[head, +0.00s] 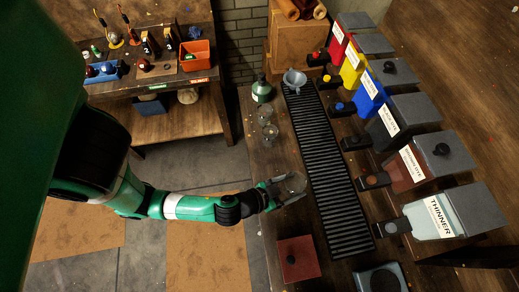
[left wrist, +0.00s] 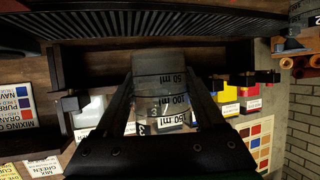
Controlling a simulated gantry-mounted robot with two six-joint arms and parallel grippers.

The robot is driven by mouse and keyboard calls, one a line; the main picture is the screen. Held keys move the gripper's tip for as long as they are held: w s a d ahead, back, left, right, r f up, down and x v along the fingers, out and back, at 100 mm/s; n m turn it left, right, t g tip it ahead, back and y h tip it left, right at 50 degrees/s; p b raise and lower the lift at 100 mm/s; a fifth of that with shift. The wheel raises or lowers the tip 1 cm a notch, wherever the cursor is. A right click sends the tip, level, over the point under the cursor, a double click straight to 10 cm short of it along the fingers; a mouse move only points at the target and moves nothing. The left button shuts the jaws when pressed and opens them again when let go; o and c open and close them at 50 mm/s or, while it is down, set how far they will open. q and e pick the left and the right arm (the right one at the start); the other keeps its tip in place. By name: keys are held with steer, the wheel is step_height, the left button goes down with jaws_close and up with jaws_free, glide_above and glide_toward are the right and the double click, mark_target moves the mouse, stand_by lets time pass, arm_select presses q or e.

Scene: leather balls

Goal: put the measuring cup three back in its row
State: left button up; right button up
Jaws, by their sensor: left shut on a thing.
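My left gripper (head: 283,192) is shut on a clear measuring cup (head: 295,181) over the left strip of the bench, left of the black grating. In the left wrist view the cup (left wrist: 158,92) sits between both fingers (left wrist: 160,112), with dark ml bands and white label patches. A number on it is hard to read for sure. I cannot tell whether the held cup touches the bench. My right gripper is not in view.
A reddish box (head: 297,260) lies nearer.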

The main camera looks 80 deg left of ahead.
arm_select(q)
steer(key=s+a+r+n+y, duration=0.1)
steer(key=s+a+r, duration=0.15)
steer(key=s, duration=0.85)
steer(key=b, duration=0.4)
glide_above(274, 164)
steer(key=shift+g, duration=0.3)
steer(key=f, duration=0.6)
steer(key=s+d+f, duration=0.1)
steer(key=f, duration=0.2)
steer(key=shift+w+a+f, duration=0.15)
steer(key=shift+w, duration=0.05)
steer(key=f, duration=0.1)
steer(key=f+b, duration=0.1)
steer(key=f, duration=0.1)
steer(key=shift+w+a+f, duration=0.3)
steer(key=shift+a, duration=0.05)
steer(key=shift+s+f+b, duration=0.1)
steer(key=shift+f+b, duration=0.1)
steer(key=shift+b, duration=0.1)
